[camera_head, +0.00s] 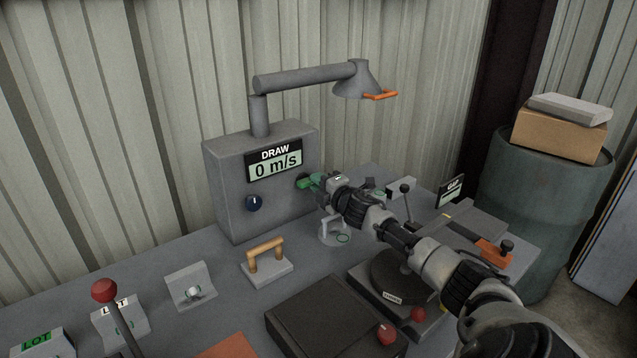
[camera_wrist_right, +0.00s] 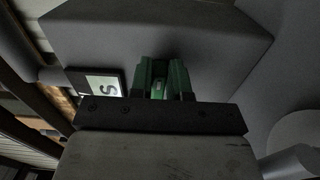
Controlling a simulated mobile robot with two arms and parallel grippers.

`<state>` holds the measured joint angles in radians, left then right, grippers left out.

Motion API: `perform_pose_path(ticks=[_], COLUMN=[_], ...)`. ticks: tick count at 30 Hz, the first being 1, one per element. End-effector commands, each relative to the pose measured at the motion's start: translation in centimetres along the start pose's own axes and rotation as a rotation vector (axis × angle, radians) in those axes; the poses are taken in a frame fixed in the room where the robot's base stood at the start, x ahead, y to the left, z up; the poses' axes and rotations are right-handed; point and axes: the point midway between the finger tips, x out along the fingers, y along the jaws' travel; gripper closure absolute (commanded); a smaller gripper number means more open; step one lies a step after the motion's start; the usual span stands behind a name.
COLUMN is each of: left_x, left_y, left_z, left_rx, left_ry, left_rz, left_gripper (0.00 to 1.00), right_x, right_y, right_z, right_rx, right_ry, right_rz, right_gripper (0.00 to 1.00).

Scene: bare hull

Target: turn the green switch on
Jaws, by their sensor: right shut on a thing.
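The green switch (camera_head: 306,182) is on the front of the grey box (camera_head: 226,185), to the right of its display (camera_head: 274,163). The display reads "DRAW 0 m/s". My right gripper (camera_head: 318,183) reaches in from the right and is shut on the switch, partly covering it. In the right wrist view green parts (camera_wrist_right: 162,77) show just past the dark gripper body, against the grey box (camera_wrist_right: 150,35). The switch's exact angle is hard to make out. My left gripper is not in view.
A lamp-like hood (camera_head: 357,82) hangs above. On the bench are a wooden handle (camera_head: 266,252), a red-knobbed lever (camera_head: 104,291) and a small lever (camera_head: 405,190). A barrel (camera_head: 540,210) stands right.

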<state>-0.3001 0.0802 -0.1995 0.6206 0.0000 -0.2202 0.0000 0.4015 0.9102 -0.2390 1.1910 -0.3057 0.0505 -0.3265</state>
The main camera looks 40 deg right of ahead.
Motion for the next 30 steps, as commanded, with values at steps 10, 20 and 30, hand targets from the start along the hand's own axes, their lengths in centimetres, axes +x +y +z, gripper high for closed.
perform_pose_path(ticks=[10,20,30], left_x=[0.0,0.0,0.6], left_y=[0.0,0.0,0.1], left_z=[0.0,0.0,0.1], left_rx=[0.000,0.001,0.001], left_ry=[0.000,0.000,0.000], left_rz=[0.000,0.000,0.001], left_gripper=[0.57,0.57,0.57], right_x=[0.0,0.0,-3.2], right_y=[-0.1,-0.1,-0.3], right_z=[0.0,0.0,0.0], right_rx=[0.004,0.002,-0.001], right_ry=[-0.001,0.000,0.002], right_rz=[-0.002,-0.001,-0.004], right_gripper=[0.68,0.57,0.57])
